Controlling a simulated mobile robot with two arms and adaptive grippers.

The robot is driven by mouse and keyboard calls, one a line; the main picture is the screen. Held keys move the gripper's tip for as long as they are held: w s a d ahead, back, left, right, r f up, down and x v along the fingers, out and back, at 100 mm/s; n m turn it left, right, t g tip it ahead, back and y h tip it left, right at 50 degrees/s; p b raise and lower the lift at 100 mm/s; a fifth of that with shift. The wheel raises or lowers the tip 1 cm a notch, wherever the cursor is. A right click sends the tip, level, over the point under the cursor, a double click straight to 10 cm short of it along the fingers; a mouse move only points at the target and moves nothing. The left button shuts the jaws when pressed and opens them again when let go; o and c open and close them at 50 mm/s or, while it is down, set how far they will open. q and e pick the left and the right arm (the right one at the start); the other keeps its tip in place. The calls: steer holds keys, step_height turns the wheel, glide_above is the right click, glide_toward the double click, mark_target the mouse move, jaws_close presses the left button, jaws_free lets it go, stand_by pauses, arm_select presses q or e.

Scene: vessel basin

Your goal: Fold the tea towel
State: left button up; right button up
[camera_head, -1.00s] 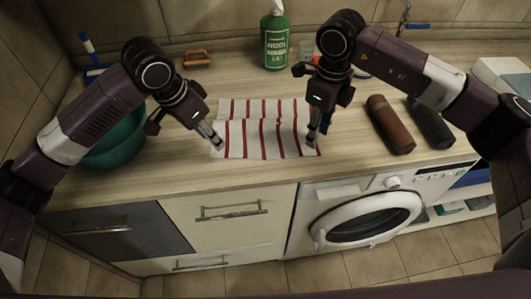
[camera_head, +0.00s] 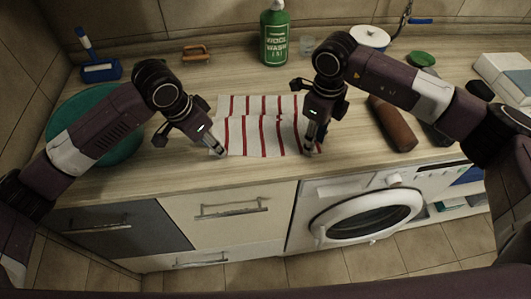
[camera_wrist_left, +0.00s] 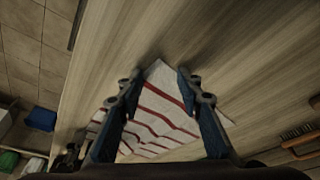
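The tea towel (camera_head: 262,128), white with red stripes, lies on the wooden counter with a line across its middle. My left gripper (camera_head: 219,152) is at its front left corner. In the left wrist view its two fingers (camera_wrist_left: 158,85) are apart, with the corner of the towel (camera_wrist_left: 155,120) between and below them. Whether they touch the cloth is unclear. My right gripper (camera_head: 309,148) points down at the front right corner; its finger gap cannot be made out and it hides part of that edge.
A teal basin (camera_head: 95,125) stands left, partly behind my left arm. A green bottle (camera_head: 274,38) stands behind the towel. A brown bottle (camera_head: 392,124) lies right. A brush (camera_head: 196,53) lies at the back. The counter's front edge is close to the towel.

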arm_select(q)
steer(key=c, duration=0.5)
arm_select(e)
steer(key=shift+f, duration=0.15)
steer(key=c, duration=0.5)
arm_select(q)
steer(key=shift+f, duration=0.1)
steer(key=c, duration=0.3)
arm_select(e)
steer(key=shift+f, duration=0.1)
steer(key=c, duration=0.3)
arm_select(q)
jaws_close()
arm_select(e)
steer(key=shift+s+f, duration=0.1)
steer(key=shift+s, duration=0.05)
jaws_close()
steer(key=shift+r, duration=0.25)
